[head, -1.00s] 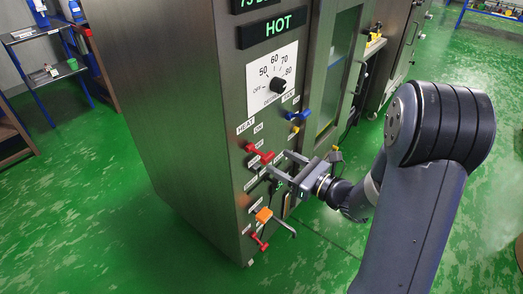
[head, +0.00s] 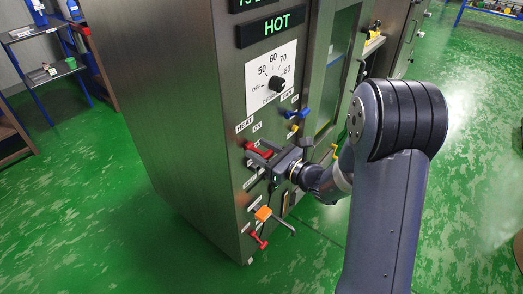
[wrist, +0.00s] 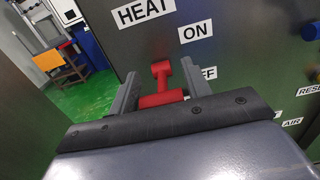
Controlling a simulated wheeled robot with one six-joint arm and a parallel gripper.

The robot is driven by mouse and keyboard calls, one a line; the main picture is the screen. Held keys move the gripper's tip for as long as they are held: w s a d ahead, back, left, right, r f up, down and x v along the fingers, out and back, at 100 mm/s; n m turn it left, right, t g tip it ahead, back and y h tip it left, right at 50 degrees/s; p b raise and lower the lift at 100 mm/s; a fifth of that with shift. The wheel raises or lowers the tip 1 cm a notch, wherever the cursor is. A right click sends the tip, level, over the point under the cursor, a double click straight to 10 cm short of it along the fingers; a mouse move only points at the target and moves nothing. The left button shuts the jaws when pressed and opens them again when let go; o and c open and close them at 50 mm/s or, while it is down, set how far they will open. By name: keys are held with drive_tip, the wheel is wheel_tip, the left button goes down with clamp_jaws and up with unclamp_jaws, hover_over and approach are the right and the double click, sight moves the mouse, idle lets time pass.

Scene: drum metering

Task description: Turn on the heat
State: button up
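The red heat switch (head: 258,148) is on the steel cabinet's front panel, beside the HEAT label. In the wrist view the red switch (wrist: 162,72) shows between my two fingers, near the ON label (wrist: 197,31) and a partly hidden OFF label (wrist: 209,73). My gripper (head: 262,156) is at the switch in the head view. In the wrist view my gripper (wrist: 157,88) is open, one finger on each side of the switch, with gaps visible. The switch's lower part is partly hidden by the gripper body, and I cannot tell its exact setting.
Above are a lit HOT display (head: 271,28) and a black dial (head: 276,83). A blue handle (head: 297,113) is to the upper right.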

clamp_jaws()
drive_tip(key=shift+r, duration=0.1)
drive_tip(key=shift+r+g+h+p, duration=0.3)
drive_tip(key=shift+r+h+p, duration=0.15)
drive_tip(key=shift+p, duration=0.8)
drive_tip(key=p, duration=0.1)
drive_tip(key=r+g+h+p, duration=0.1)
drive_tip(key=p, duration=0.1)
drive_tip(key=shift+w+a+h, duration=0.1)
drive_tip(key=shift+a+h, duration=0.05)
drive_tip(key=shift+h, duration=0.1)
drive_tip(key=p, duration=0.2)
drive_tip(key=g+h+p, duration=0.1)
drive_tip(key=p, duration=0.1)
drive_tip(key=shift+w+a+r+h, duration=0.2)
drive_tip(key=shift+r+h, duration=0.05)
drive_tip(key=shift+h, duration=0.05)
drive_tip(key=shift+a+g+h+p, duration=0.1)
drive_tip(key=shift+g+h+p, duration=0.25)
drive_tip(key=shift+p, duration=0.55)
drive_tip(key=shift+w+f+g+p, duration=0.1)
drive_tip(key=shift+f+g+p, duration=0.05)
drive_tip(key=shift+g+p, duration=0.15)
